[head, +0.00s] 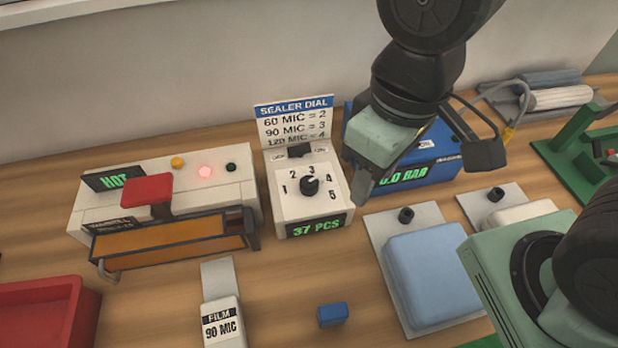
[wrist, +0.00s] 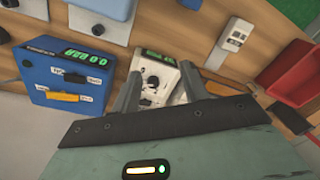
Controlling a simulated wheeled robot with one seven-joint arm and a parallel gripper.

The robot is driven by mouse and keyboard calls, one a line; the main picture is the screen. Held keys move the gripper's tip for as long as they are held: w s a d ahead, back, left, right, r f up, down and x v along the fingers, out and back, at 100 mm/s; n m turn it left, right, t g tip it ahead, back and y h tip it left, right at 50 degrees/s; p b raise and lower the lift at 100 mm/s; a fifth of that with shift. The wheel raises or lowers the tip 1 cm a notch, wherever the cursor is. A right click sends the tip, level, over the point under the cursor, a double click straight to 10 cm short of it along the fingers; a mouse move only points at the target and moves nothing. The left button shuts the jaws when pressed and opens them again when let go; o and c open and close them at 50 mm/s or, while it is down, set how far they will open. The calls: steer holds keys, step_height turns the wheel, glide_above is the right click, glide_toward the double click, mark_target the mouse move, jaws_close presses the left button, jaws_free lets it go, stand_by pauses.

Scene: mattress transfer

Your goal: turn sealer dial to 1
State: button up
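The sealer dial is a black knob (head: 310,186) on a white box (head: 318,208) with marks 1 to 5. Its pointer seems to face up, near 3, but it is too small to be sure. The box display reads 37 PCS. My gripper (head: 368,182) hangs right of the box, above and in front of the blue pressure unit, apart from the knob. In the wrist view the two fingers of my gripper (wrist: 158,82) are spread with nothing between them. The knob (wrist: 152,83) shows beyond them, between the fingers.
A sign (head: 293,118) behind the box lists 60 MIC = 2, 90 MIC = 3, 120 MIC = 4. The blue pressure unit (head: 428,172) stands right, the sealer (head: 165,195) marked HOT left. A film card (head: 222,325) reads 90 MIC. A blue block (head: 332,315) lies in front.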

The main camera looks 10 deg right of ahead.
steer(key=shift+o, duration=1)
steer(key=w+a+f+m+b, duration=0.1)
steer(key=w+a+m, duration=0.2)
steer(key=w+m, duration=0.4)
steer(key=shift+w+a+m, duration=0.25)
steer(key=shift+m, duration=0.95)
steer(key=m+b, duration=0.2)
steer(key=m, duration=0.8)
glide_above(309, 181)
steer(key=f, duration=0.2)
steer(key=shift+h, duration=0.3)
step_height(309, 181, down, 17)
steer(key=shift+r+p, duration=0.1)
steer(key=shift+p, duration=0.75)
steer(key=shift+c, duration=0.3)
steer(key=c, duration=0.9)
